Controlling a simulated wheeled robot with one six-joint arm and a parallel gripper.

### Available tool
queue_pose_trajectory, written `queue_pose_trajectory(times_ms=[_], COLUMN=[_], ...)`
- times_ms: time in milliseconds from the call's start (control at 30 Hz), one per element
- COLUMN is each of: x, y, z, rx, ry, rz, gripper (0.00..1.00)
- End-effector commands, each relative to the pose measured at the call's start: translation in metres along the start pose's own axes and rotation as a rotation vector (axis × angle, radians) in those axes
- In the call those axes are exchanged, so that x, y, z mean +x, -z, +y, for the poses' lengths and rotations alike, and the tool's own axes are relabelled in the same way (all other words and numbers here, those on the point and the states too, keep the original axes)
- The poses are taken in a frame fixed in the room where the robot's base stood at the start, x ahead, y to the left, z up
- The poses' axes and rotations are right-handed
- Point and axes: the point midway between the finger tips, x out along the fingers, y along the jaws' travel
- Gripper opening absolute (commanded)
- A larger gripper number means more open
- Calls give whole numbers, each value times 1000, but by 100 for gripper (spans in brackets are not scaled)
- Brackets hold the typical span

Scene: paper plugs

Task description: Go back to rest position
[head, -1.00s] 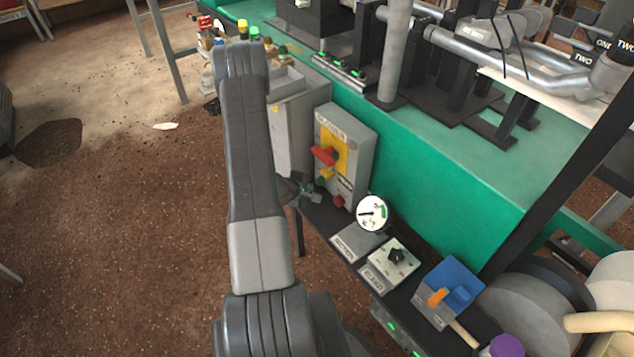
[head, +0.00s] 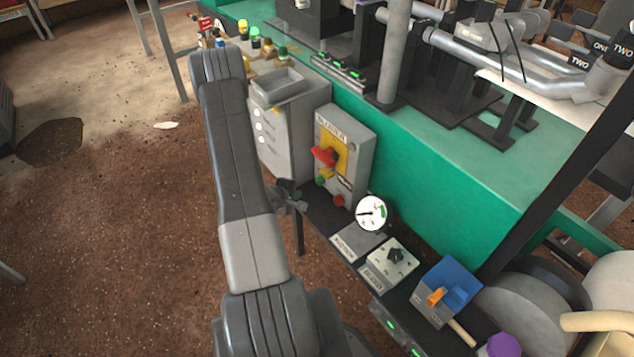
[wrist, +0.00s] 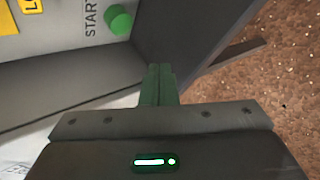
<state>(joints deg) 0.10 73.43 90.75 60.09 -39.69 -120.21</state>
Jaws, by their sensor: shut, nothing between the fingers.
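My gripper (head: 298,197) shows partly in the head view, just right of my forearm and left of the grey control box (head: 362,160). In the wrist view its two fingers (wrist: 158,85) are together with nothing between them. Their tips are apart from the green START button (wrist: 119,20), which lies above and to the left of them. In the head view my arm reaches up the left-centre of the picture, and part of the gripper is hidden behind the forearm.
The control box carries a red-and-yellow switch (head: 324,156). A round gauge (head: 371,213), a knob panel (head: 391,259) and a blue lever box (head: 450,286) line the black shelf. A grey cabinet (head: 285,143) stands behind my arm. Open brown floor (head: 110,260) lies left.

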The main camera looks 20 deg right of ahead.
Motion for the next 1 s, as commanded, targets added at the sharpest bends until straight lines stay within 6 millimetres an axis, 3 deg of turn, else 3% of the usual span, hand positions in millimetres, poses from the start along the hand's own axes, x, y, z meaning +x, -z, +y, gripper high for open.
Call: queue_pose_trajectory(times_ms=[600, 1000], x=[2, 21], y=[-1, -11], z=[1, 10], rx=[0, 0], ry=[0, -2], rz=[0, 1], gripper=[0, 0])
